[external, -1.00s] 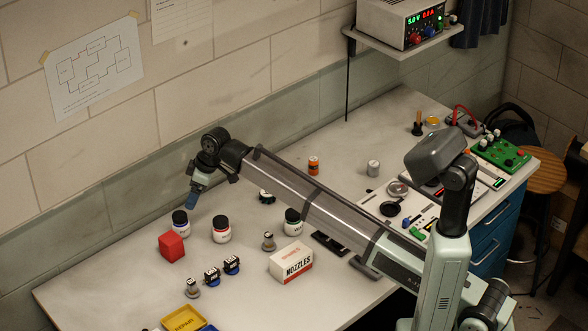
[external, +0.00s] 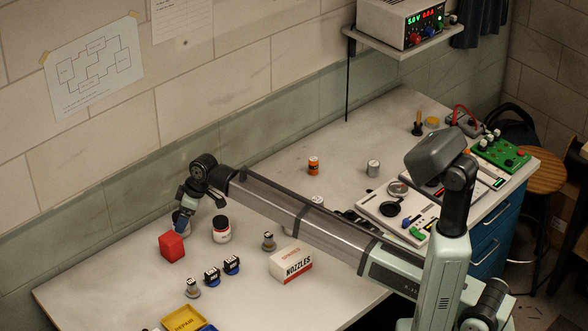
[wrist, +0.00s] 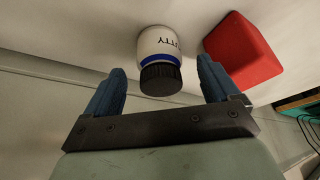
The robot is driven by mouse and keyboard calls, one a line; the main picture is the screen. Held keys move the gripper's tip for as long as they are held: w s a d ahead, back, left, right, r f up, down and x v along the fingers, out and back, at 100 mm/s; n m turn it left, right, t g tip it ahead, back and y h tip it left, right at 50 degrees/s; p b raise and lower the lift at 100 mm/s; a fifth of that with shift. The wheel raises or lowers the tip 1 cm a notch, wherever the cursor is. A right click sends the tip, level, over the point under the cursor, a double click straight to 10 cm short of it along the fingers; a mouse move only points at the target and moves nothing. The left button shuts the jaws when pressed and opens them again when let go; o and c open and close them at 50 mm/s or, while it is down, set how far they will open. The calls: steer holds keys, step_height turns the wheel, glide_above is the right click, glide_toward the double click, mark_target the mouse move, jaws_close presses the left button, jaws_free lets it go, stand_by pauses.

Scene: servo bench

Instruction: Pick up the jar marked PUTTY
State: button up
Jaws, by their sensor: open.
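The jar marked PUTTY (wrist: 159,48) is white with a blue band and a black ribbed lid. In the wrist view it appears between my two blue fingers, a little beyond their tips, with "TTY" readable on it. My gripper (wrist: 160,80) is open and empty. In the external view my gripper (external: 181,222) is low at the jar, just behind the red block. It hides most of the jar there, and only a bit of the jar shows.
A red block (external: 172,247) stands close beside the PUTTY jar; it also shows in the wrist view (wrist: 243,50). Another white jar with a dark lid (external: 221,231) stands to the right. A NOZZLES box (external: 291,262) and small servos (external: 221,271) lie nearer the front.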

steer(key=x, duration=0.4)
steer(key=shift+c, duration=0.2)
steer(key=c, duration=1.2)
